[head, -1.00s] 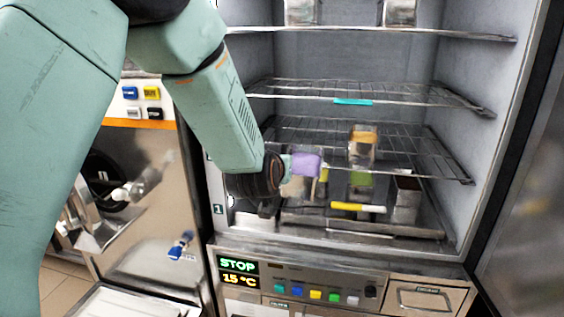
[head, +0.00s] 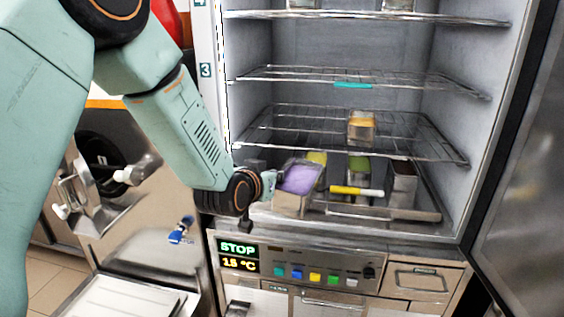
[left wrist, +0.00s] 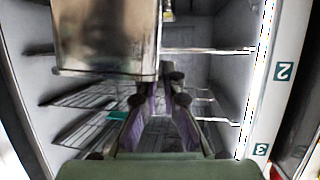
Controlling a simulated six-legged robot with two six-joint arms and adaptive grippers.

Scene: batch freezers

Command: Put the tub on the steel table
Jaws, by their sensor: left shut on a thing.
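The tub (head: 290,205) is a steel container with a purple top, at the front left of the cabinet's bottom level. It is tilted. My left gripper (head: 268,184) is at its left side and shut on it. In the left wrist view a large steel wall, seemingly the tub's (left wrist: 105,35), fills the upper left, close to the fingers (left wrist: 160,105). The exact contact is hard to see. I cannot identify the steel table in these frames. My right gripper is not in view.
Inside the open cabinet, wire shelves (head: 350,118) hang above. The open door (head: 525,175) is at the right. A machine with a pale tray (head: 130,297) stands at the left.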

